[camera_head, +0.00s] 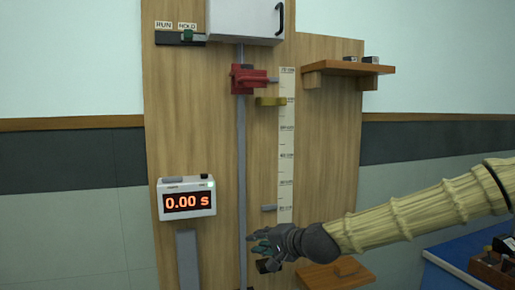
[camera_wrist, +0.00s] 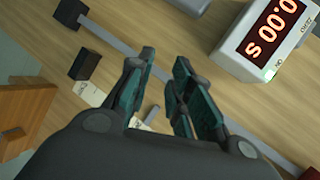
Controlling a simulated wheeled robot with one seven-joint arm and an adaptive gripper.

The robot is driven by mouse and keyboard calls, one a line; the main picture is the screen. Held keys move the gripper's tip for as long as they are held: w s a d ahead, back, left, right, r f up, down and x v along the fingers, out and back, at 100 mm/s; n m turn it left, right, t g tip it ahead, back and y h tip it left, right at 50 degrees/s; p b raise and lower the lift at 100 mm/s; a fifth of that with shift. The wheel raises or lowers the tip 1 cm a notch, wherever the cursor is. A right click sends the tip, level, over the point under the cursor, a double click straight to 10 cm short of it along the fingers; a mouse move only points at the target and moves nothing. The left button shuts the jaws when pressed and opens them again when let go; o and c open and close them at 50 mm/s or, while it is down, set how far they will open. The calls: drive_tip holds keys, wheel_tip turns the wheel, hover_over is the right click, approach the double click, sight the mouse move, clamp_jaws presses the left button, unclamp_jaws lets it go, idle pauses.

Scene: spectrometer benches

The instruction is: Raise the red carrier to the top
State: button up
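The red carrier (camera_head: 250,79) sits high on the vertical grey rail (camera_head: 242,160), just below the white box. A red piece, probably the same carrier (camera_wrist: 312,173), shows at the lower right corner of the wrist view. My gripper (camera_head: 260,240) is near the lower end of the rail, well below the carrier, and is empty. In the wrist view its teal fingers (camera_wrist: 164,62) are apart with board showing between them. The rail (camera_wrist: 125,45) also passes behind the fingers there.
A yellow marker (camera_head: 270,101) stands beside the white scale (camera_head: 286,150). A timer (camera_head: 187,200) reads 0.00 s. A RUN/HOLD switch (camera_head: 186,37) and white box (camera_head: 245,18) are above. Wooden shelves (camera_head: 345,67) stick out at upper right and below (camera_head: 335,275).

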wheel_tip(320, 180, up, 25)
drive_tip(key=d+m+t+y, duration=0.1)
drive_tip(key=d+t+y, duration=0.1)
drive_tip(key=d+t, duration=0.1)
drive_tip(key=t+y, duration=0.2)
drive_tip(key=y, duration=0.1)
approach(259, 80)
drive_tip(key=shift+p+x, duration=2.05)
drive_tip(key=shift+x, duration=3.25)
drive_tip(key=shift+c, duration=0.4)
clamp_jaws()
